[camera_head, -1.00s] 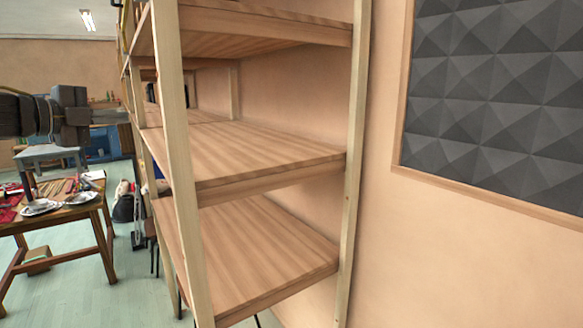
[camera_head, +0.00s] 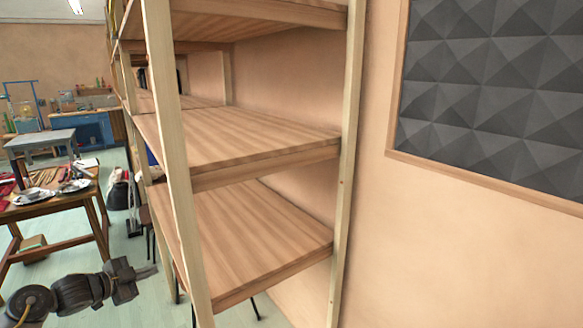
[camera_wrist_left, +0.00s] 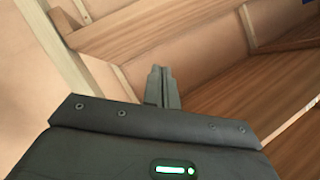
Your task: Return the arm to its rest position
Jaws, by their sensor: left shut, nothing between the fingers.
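My left arm comes in at the lower left of the head view. Its gripper (camera_head: 147,271) is low, left of the shelf's front post and over the green floor. In the left wrist view the fingers (camera_wrist_left: 162,88) are together with nothing between them. Wooden shelf boards lie beyond the fingertips in that view, and I see no contact with them. My right gripper is not in view.
A tall wooden shelf unit (camera_head: 240,140) with bare boards stands close ahead. A wooden table (camera_head: 40,208) with metal dishes stands at the left, a grey table (camera_head: 42,140) behind it. A dark acoustic panel (camera_head: 490,95) hangs on the right wall. Green floor (camera_head: 90,250) is open between.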

